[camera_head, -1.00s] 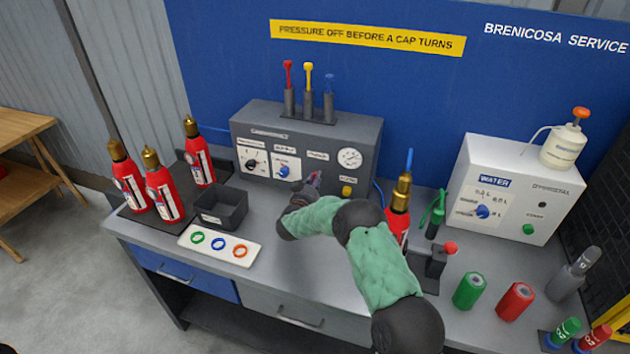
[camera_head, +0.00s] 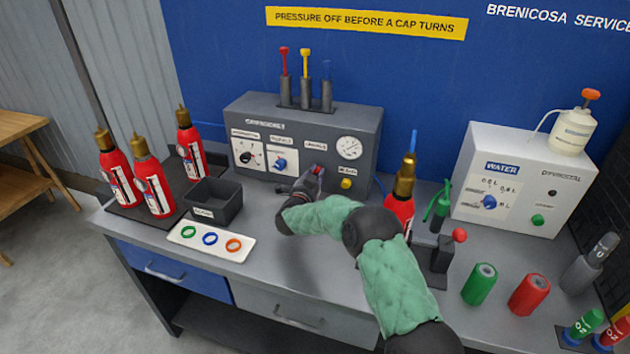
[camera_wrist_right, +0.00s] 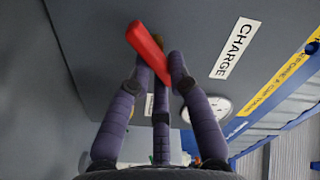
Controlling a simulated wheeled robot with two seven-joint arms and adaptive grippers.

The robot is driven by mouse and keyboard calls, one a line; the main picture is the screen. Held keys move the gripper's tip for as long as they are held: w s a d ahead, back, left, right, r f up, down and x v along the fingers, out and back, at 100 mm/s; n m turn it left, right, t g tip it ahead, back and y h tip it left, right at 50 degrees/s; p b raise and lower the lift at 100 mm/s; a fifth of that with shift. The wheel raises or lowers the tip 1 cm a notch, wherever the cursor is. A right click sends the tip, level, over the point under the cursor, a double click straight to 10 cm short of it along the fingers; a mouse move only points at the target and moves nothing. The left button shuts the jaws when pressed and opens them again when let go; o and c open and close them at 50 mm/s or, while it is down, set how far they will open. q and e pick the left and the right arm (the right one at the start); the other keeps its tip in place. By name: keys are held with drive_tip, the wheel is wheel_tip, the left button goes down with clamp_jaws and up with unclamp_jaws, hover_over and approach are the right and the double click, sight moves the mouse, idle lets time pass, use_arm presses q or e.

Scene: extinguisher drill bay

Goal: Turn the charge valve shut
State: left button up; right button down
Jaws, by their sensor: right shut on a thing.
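The charge valve's red lever handle (camera_wrist_right: 147,47) shows in the right wrist view, tilted on the grey panel beside the white CHARGE label (camera_wrist_right: 235,48). My right gripper (camera_wrist_right: 160,68) is shut on this handle, with its dark fingers around it. In the head view, my right gripper (camera_head: 309,184) is at the lower front of the grey charging console (camera_head: 240,125), below the CHARGE label and left of the yellow button. Only a little of the red handle (camera_head: 318,170) shows there, and the fingers hide the valve's base. My left gripper is not in view.
A round gauge (camera_head: 349,148) and a yellow button (camera_head: 346,184) are close by on the console. A red extinguisher (camera_head: 399,210) stands just right of my forearm. A black bin (camera_head: 214,207) and a white ring tray (camera_head: 212,243) are to the left.

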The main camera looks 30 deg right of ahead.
drive_tip(key=shift+s+f+m+b, duration=0.1)
drive_tip(key=shift+f+m+b, duration=0.1)
drive_tip(key=shift+m+b, duration=0.9)
drive_tip(key=shift+w+f+m+b, duration=0.15)
drive_tip(key=shift+m+b, duration=0.4)
drive_tip(key=shift+m, duration=1.1)
drive_tip(key=shift+s+f+m+b, duration=0.2)
drive_tip(key=shift+m+b, duration=0.6)
drive_tip(key=shift+m, duration=0.55)
drive_tip(key=shift+f, duration=0.1)
drive_tip(key=c, duration=1.1)
unclamp_jaws()
drive_tip(key=shift+c, duration=0.2)
drive_tip(key=v, duration=1.2)
